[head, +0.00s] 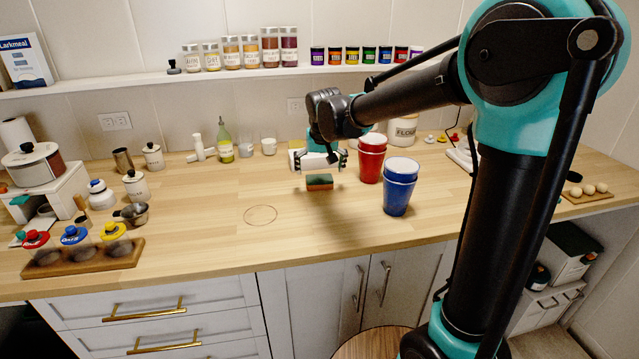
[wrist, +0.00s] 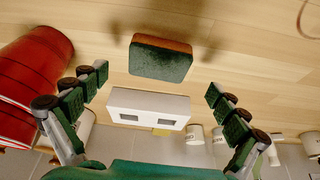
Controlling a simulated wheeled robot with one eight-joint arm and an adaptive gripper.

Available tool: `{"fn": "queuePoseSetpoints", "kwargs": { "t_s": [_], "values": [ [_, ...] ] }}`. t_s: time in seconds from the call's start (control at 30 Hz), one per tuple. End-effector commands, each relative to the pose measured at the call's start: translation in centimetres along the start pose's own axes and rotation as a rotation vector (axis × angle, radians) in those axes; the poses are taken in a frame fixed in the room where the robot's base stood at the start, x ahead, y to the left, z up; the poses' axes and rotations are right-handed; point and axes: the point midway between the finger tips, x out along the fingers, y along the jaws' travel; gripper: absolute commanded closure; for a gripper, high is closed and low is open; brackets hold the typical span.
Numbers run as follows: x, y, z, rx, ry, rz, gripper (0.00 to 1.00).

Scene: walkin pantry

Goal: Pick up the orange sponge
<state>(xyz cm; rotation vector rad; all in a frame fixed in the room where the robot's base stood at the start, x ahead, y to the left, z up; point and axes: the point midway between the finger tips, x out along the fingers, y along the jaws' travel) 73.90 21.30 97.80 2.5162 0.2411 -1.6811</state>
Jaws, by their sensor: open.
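The orange sponge (head: 319,182) has a dark green scouring face and stands on the wooden counter, just below my gripper in the head view. In the wrist view the sponge (wrist: 161,58) shows its green side with an orange edge at the top. My gripper (head: 322,163) is open and empty. In the wrist view its fingers (wrist: 158,88) are spread wide on either side, with the sponge a little ahead, between their lines. It does not touch the sponge as far as I can see.
A white block with two slots (wrist: 148,108) stands close behind the sponge. Red cups (head: 371,160) and blue cups (head: 399,188) stand just right of the sponge. A faint circle (head: 260,215) marks the counter at front left, where the surface is clear.

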Motion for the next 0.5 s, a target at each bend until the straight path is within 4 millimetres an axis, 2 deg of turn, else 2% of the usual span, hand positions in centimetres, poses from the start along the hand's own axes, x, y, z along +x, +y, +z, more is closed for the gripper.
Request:
{"fn": "queuePoseSetpoints", "kwargs": {
  "t_s": [0.23, 0.5],
  "values": [
    [3.5, 0.1, -0.1, 0.000, 0.000, 0.000, 0.02],
    [4.6, 0.1, -0.1, 0.000, 0.000, 0.000, 0.02]
  ]
}}
